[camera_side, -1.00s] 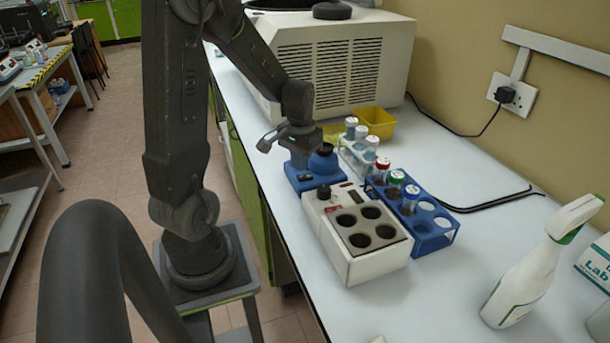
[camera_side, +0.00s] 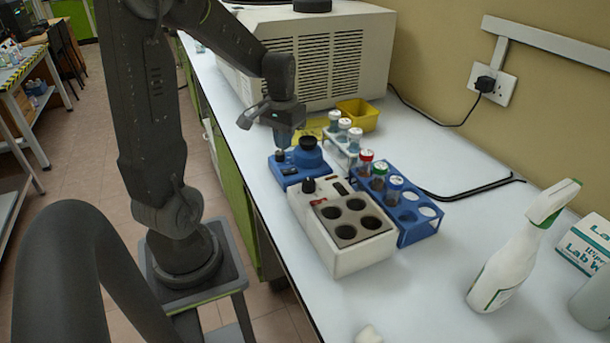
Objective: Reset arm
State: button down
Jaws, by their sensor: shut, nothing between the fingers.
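My gripper (camera_side: 281,150) points down just behind and left of the blue mixer-like device (camera_side: 300,160) with a dark round top. The fingertips are small and dark here. They look shut with nothing held, and whether they touch the device cannot be told. My arm comes in from the left and bends down over the bench. A white block heater (camera_side: 345,262) with round dark wells stands in front of the device. A blue rack (camera_side: 408,222) to its right holds capped tubes with red, green and blue caps. A pale rack (camera_side: 340,148) behind holds several white-capped tubes.
A large cream machine (camera_side: 320,62) stands at the back, with yellow trays (camera_side: 358,116) before it. A spray bottle (camera_side: 515,255) and a labelled box (camera_side: 588,245) stand at right. A black cable (camera_side: 475,192) lies on the bench.

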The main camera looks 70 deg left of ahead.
jog(key=s+d+r+m+t, duration=0.2)
jog(key=d+r, duration=0.3)
jog(key=d, duration=0.6)
jog(key=s+d+r+m+t, duration=0.3)
jog(key=s+d+r+m, duration=0.1)
jog(key=d, duration=0.6)
jog(key=shift+s+d+r+t, duration=0.2)
jog(key=shift+d+r+t, duration=0.15)
jog(key=shift+r, duration=0.55)
jog(key=n+g, duration=0.7)
jog(key=n, duration=1.1)
send_over(284, 171)
jog(key=w, duration=0.2)
notch_tip(284, 171, down, 4)
jog(key=shift+r, duration=0.2)
jog(key=f, duration=0.4)
jog(key=s+f, duration=0.1)
jog(key=f, duration=0.9)
jog(key=shift+s, duration=0.4)
